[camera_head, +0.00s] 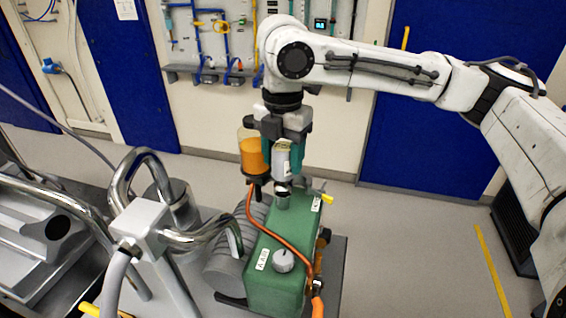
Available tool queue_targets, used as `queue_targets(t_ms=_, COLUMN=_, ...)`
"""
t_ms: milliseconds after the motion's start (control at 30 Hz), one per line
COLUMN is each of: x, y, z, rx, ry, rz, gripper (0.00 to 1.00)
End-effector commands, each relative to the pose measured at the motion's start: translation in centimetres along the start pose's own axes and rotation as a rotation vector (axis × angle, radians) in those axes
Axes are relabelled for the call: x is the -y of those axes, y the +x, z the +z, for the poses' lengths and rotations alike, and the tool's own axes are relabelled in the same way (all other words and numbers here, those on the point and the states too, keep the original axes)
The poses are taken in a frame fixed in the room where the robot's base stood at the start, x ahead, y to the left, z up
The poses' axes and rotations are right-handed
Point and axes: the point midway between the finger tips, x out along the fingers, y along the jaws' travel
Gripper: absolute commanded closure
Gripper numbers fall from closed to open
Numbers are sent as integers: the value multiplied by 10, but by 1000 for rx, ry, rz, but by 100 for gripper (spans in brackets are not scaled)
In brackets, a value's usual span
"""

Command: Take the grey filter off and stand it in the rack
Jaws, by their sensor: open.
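My gripper (284,165) points down over the green pump, with teal-sided fingers. A pale grey canister (282,162), probably the grey filter, stands upright between the open fingers. It sits above a short grey port (283,198) on top of the green pump body (270,250). Whether the fingers touch the canister cannot be told. A clear bowl with orange contents (253,158) stands just left of the gripper, close to it. I cannot make out a rack for certain.
An orange hose (272,230) runs over the pump's top, near a grey knob (283,260). Bent chrome pipes (140,160) rise at the left. A grey wall shelf (210,76) is behind. The floor (400,240) to the right is clear.

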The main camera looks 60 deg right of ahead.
Motion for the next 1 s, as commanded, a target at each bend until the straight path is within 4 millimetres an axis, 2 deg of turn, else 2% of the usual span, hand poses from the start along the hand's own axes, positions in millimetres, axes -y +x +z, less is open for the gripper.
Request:
queue_targets(t_ms=67, x=0, y=0, z=0, rx=0, ry=0, rz=0, gripper=48)
queue_targets(t_ms=467, x=0, y=-1, z=0, rx=1, ry=0, rz=1, gripper=86)
queue_targets(t_ms=767, x=0, y=-3, z=0, rx=1, ry=0, rz=2, gripper=86)
queue_targets(t_ms=1000, x=-1, y=-22, z=0, rx=2, ry=0, rz=3, gripper=86)
